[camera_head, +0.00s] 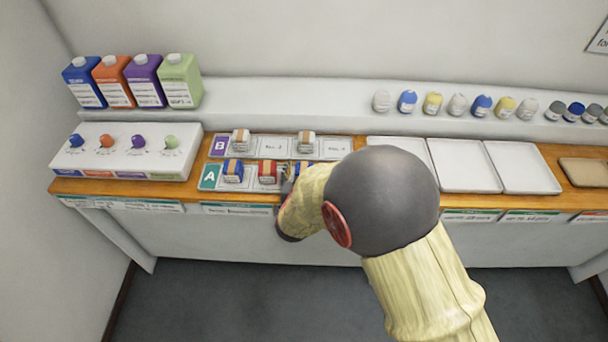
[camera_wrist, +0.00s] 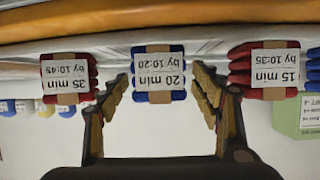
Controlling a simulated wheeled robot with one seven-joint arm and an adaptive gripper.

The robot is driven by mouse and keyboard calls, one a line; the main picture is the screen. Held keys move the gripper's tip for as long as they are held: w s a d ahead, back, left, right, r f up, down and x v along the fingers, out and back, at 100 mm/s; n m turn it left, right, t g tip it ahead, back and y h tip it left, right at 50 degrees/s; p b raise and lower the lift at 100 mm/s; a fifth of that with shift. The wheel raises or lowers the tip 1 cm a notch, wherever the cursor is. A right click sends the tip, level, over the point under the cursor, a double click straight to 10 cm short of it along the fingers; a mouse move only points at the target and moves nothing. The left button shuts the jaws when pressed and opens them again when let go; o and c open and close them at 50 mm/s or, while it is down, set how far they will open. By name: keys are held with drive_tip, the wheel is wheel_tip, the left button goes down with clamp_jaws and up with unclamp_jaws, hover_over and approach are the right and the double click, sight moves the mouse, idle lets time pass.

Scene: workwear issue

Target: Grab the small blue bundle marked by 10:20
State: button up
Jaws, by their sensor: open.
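The small blue bundle (camera_wrist: 158,103) with a tan band has a label reading "20 min by 10:20", upside down in the wrist view. In the head view the blue bundle (camera_head: 301,165) sits in row A, partly hidden by my arm. My gripper (camera_wrist: 160,80) is open, one finger on each side of the blue bundle, with gaps showing. In the head view my gripper (camera_head: 287,187) is mostly hidden behind my arm at the front of row A.
A red bundle "by 10:35" (camera_wrist: 264,70) and a red bundle "by 10:45" (camera_wrist: 69,78) flank it. Another blue bundle (camera_head: 233,171) stands farther left in row A. White bundles (camera_head: 240,139) stand in row B. White trays (camera_head: 463,165) lie right.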

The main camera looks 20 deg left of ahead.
drive_tip(key=shift+c, duration=0.7)
drive_tip(key=c, duration=1.1)
drive_tip(key=shift+r, duration=0.1)
